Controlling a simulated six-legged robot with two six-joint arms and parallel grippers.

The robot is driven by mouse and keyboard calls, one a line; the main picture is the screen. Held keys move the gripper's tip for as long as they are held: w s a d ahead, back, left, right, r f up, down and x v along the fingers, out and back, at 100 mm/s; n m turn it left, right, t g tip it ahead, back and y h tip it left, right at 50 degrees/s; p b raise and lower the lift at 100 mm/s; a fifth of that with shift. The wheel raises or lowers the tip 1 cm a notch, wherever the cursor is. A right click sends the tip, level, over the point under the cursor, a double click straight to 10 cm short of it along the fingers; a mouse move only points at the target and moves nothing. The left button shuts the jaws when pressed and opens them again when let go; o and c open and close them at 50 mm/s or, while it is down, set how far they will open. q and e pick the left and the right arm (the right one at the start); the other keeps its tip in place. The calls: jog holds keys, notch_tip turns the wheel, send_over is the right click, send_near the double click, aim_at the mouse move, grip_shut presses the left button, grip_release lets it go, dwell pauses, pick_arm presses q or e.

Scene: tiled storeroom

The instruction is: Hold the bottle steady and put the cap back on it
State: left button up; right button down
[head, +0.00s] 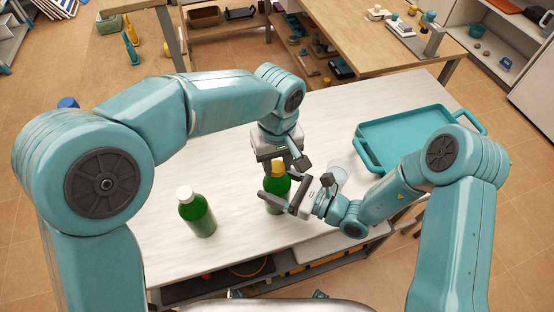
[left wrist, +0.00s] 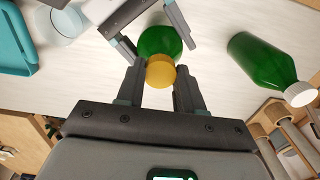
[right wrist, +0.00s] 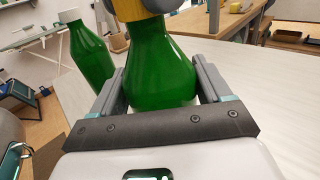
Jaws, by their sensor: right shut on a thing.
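A green bottle (head: 275,206) stands upright on the white table, with a yellow cap (head: 278,167) at its mouth. In the right wrist view the cap (right wrist: 119,42) meets the top of the bottle's neck (right wrist: 165,75); whether it is fully seated is hidden. My right gripper (head: 276,202) is shut on the bottle's body from the side. My left gripper (left wrist: 160,66) points down from above, with one finger on each side of the cap (left wrist: 161,72). I cannot tell whether its fingers press on the cap.
A second green bottle (head: 197,214) with a white cap stands to the left on the white table (head: 255,245). A clear round container (head: 339,171) is just right of the grippers. A teal tray (head: 405,137) lies at the right. Wooden workbenches stand beyond.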

pick_arm(q)
grip_shut()
jog(key=m, duration=1.4)
jog(key=shift+m, duration=0.4)
jog(key=o, duration=1.1)
grip_release()
notch_tip(320, 180, up, 12)
